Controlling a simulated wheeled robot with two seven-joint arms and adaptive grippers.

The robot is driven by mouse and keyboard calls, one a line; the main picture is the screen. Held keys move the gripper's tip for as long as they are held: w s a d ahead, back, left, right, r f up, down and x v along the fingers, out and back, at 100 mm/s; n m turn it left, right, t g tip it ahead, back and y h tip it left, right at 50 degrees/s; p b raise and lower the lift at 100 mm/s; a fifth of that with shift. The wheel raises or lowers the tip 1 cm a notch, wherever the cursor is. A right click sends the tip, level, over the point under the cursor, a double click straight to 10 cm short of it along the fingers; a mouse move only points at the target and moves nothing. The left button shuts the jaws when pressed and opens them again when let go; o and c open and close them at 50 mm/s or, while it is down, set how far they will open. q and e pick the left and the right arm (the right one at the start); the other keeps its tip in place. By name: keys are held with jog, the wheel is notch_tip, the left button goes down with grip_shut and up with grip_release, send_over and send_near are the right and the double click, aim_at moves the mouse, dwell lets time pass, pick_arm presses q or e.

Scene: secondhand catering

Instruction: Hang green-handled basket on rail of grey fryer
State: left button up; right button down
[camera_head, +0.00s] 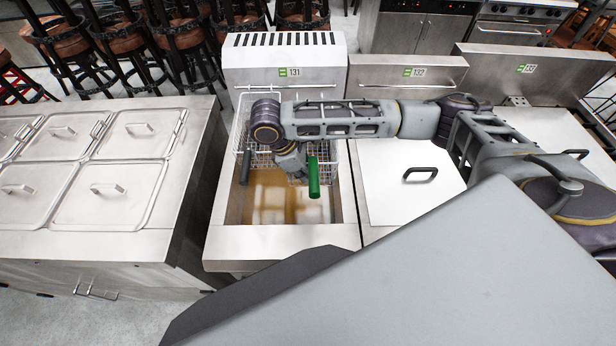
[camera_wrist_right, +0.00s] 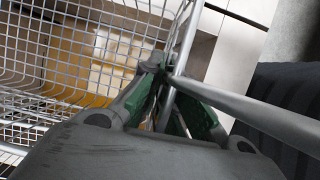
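The green-handled basket is a wire basket in the grey fryer's well, partly hidden behind my right arm. Its green handle (camera_head: 314,177) points toward the front over the brown oil. The grey fryer (camera_head: 240,241) is labelled 131. A thin metal rail (camera_head: 262,87) runs along its raised back. My right gripper (camera_head: 291,163) reaches down just left of the green handle. In the right wrist view, its fingers (camera_wrist_right: 166,78) converge on a metal rod beside the wire mesh (camera_wrist_right: 75,60) and look shut on it. The exact contact is partly hidden. My left gripper is out of view.
A second wire basket with a black handle (camera_head: 245,166) sits close on the left in the same well. A lidded unit labelled 132 (camera_head: 400,185) adjoins on the right. A counter with steel lids (camera_head: 105,195) stands left. Bar stools (camera_head: 180,35) stand behind.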

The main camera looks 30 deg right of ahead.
jog(key=shift+w+d+r, duration=0.1)
jog(key=shift+w+d, duration=0.7)
jog(key=shift+w, duration=0.8)
jog(key=shift+w+d+f, duration=0.1)
jog(key=shift+w+d, duration=0.65)
jog(key=shift+w, duration=0.85)
jog(key=shift+w+d+r, duration=0.1)
jog(key=shift+w+d, duration=0.7)
jog(key=shift+w, duration=0.8)
jog(key=shift+f, duration=1.45)
jog(key=c, duration=1.6)
grip_release()
jog(key=shift+o, duration=0.2)
